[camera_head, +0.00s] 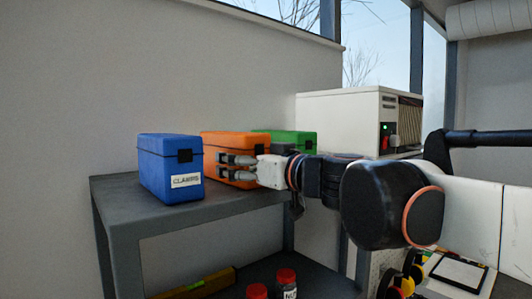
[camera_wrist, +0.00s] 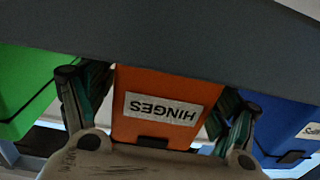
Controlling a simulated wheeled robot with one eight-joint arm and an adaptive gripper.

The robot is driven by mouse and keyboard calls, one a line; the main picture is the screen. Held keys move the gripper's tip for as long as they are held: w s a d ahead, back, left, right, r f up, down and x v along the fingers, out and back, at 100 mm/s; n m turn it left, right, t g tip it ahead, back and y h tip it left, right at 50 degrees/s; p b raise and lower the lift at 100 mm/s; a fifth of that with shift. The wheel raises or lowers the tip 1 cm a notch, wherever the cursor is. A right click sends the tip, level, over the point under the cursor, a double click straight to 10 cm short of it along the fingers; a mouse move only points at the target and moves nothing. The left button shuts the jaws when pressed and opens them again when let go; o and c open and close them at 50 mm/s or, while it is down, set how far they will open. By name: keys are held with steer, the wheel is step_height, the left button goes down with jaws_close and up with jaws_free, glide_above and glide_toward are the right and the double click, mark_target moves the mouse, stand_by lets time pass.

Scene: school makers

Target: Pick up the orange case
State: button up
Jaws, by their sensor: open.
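The orange case (camera_head: 222,145) stands upright on the grey shelf top, between a blue case and a green case. In the wrist view the orange case (camera_wrist: 165,95) appears upside down, with a white label reading HINGES. My gripper (camera_head: 235,168) is open at the front of the orange case. In the wrist view one finger of my gripper (camera_wrist: 158,110) is on each side of the case. I cannot tell whether the fingers touch it. The case's lower right part is hidden behind my gripper in the head view.
The blue case (camera_head: 170,168), labelled CLAMPS, stands close on the left. The green case (camera_head: 290,140) stands on the right, partly behind my arm. The grey shelf (camera_head: 120,190) has red-lidded jars (camera_head: 286,277) below. A white machine (camera_head: 345,120) stands at the back right.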

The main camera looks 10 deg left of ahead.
steer(key=shift+x, duration=1.2)
steer(key=shift+d, duration=0.1)
steer(key=c, duration=1.2)
